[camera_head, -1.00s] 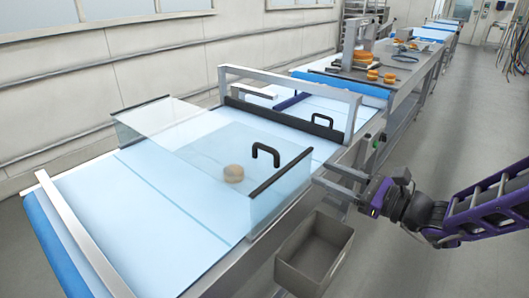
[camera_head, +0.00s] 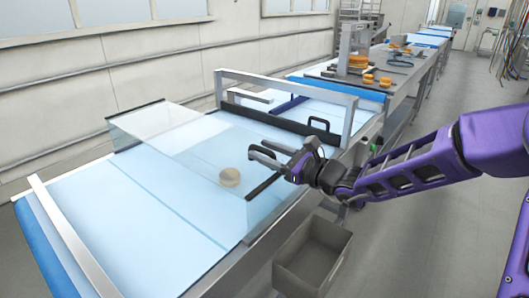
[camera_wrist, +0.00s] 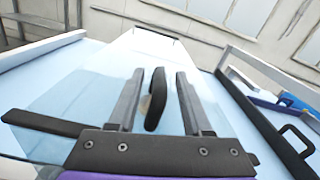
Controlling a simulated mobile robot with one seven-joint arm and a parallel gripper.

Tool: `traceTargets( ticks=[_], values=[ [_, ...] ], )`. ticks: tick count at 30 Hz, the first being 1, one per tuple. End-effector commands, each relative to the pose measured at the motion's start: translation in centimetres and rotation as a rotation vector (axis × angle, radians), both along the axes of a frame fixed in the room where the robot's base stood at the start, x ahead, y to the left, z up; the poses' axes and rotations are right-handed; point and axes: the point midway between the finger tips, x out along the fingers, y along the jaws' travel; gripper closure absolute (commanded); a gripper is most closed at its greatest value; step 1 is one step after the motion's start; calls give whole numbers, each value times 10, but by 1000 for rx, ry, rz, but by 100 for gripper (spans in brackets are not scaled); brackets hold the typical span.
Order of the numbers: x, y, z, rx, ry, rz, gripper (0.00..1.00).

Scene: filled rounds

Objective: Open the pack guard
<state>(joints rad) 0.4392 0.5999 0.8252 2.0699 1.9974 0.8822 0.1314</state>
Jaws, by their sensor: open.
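The pack guard (camera_head: 152,128) is a clear box-like cover with dark edge bars over the pale blue belt. It looks closed. Its black handle (camera_wrist: 155,100) stands between my gripper's two fingers in the wrist view, and I cannot tell whether they touch it. In the head view the gripper mostly hides this handle. My gripper (camera_head: 257,151) is open at the guard's near side, and its fingers (camera_wrist: 160,75) show in the wrist view. A round tan item (camera_head: 229,177) lies on the belt under the guard.
A metal frame (camera_head: 283,85) spans the belt beyond the guard. A second black handle (camera_head: 318,124) stands near it. A grey bin (camera_head: 312,262) is below the belt's near side. Orange rounds (camera_head: 369,79) sit farther along the line. The floor at right is clear.

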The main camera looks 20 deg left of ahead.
Motion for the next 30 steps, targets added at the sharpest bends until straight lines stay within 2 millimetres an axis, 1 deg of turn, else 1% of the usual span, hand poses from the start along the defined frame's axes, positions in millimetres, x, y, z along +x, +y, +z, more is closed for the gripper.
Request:
traceTargets(
  ticks=[8, 11, 15, 16, 17, 30],
  values=[
    [0, 2, 0, -1, -1, 1, 50],
    [0, 2, 0, -1, -1, 1, 67],
    [0, 2, 0, -1, -1, 1, 92],
    [0, 2, 0, -1, -1, 1, 97],
    [0, 2, 0, -1, -1, 1, 100],
    [1, 1, 0, -1, -2, 0, 100]
  ],
)
